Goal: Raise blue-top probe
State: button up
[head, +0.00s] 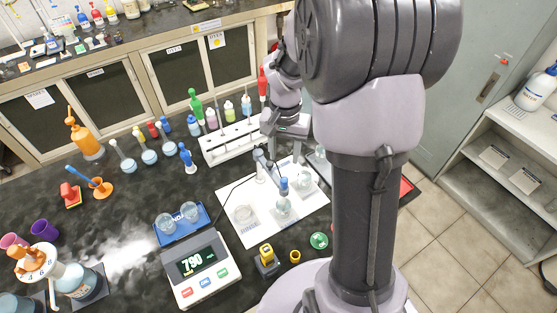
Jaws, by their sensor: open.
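A small blue top (284,185) shows above a clear flask (283,207) on the white mat (250,228); it looks like the blue-top probe, but its lower part is too small to make out. A grey probe-like piece (261,160) with a dark cable stands just behind and left of it. My gripper (288,138) is open, behind the blue top and at the right end of the white rack (232,143). It appears empty and apart from the blue top. My arm hides part of the bench to the right.
The scale (196,270) reading 790 stands at the front with a blue tray (183,224) of glassware behind it. Several bottles stand in the rack. A yellow item (267,258) and a green disc (319,240) lie near my base.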

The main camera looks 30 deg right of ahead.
aim_at(284, 179)
notch_tip(284, 179, down, 13)
jog(key=shift+w+d+r+b, duration=0.1)
jog(key=shift+w+d+b, duration=0.05)
jog(key=shift+b, duration=0.6)
jog(key=shift+w+d+f, duration=0.1)
jog(key=shift+d+f, duration=0.05)
jog(key=shift+f, duration=0.25)
grip_shut()
jog(key=shift+r, duration=0.1)
